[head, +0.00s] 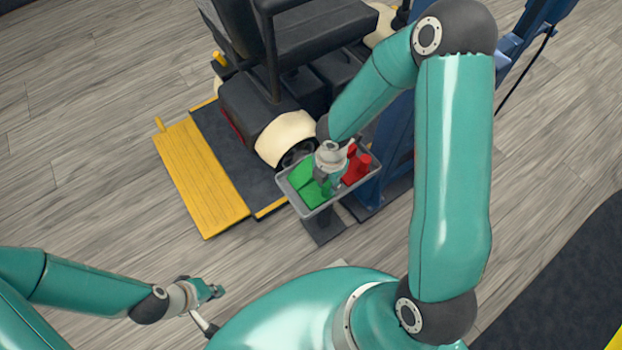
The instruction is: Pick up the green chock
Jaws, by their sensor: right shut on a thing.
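Green chocks (313,194) lie in the left part of a grey tray (319,212); another green piece (299,174) lies just behind. My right gripper (325,180) reaches down into the tray from above, at the right edge of the green pieces. It is shut on a green chock; its fingertips and the part they hold are mostly hidden by the gripper body. My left gripper (213,291) is low at the left, far from the tray, above the floor. Its fingers are too small to tell open from shut.
Red chocks (355,168) lie in the tray's right part, close to my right gripper. A black mobility scooter (255,100) stands behind the tray on a dark platform with a yellow ramp (200,180). A blue post (390,150) is at the right. Floor at left is clear.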

